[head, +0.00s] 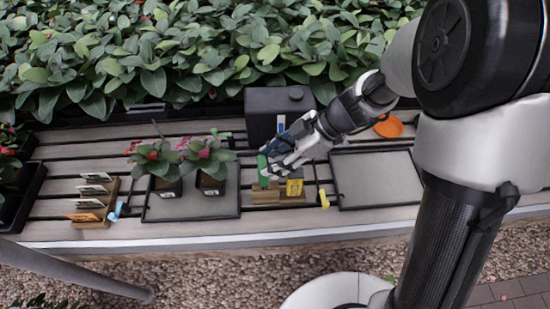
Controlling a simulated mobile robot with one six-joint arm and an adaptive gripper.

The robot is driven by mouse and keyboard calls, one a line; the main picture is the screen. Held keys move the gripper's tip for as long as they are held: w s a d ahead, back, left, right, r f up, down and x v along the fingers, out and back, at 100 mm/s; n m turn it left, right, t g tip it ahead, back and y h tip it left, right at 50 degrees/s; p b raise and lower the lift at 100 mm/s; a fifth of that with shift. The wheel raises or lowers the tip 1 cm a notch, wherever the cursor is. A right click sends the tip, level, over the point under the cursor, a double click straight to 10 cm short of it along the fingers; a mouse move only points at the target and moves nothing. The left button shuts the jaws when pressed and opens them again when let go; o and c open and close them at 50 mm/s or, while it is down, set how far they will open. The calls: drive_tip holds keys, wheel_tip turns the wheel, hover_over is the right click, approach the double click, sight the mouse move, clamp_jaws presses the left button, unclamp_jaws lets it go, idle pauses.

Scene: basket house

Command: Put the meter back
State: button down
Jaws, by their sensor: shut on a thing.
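My gripper (270,167) is shut on a small upright green meter (263,165), over the left part of a low wooden holder (266,196) on the slatted bench. The fingers partly cover the meter, and I cannot tell whether its lower end touches the holder. A yellow meter (295,187) with a dark mark stands at the holder's right part, just right of my gripper.
Two potted pink-flowered plants (211,180) stand on a dark-rimmed tray to the left. A wooden rack (92,222) holds several labels. A black box (277,101) stands behind my gripper. An empty grey tray (376,180) and an orange dish (389,126) are right.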

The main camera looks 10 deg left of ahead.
drive_tip(key=shift+f, duration=0.35)
drive_tip(key=shift+f, duration=1.9)
drive_tip(key=c, duration=0.8)
unclamp_jaws()
drive_tip(key=v, duration=1.2)
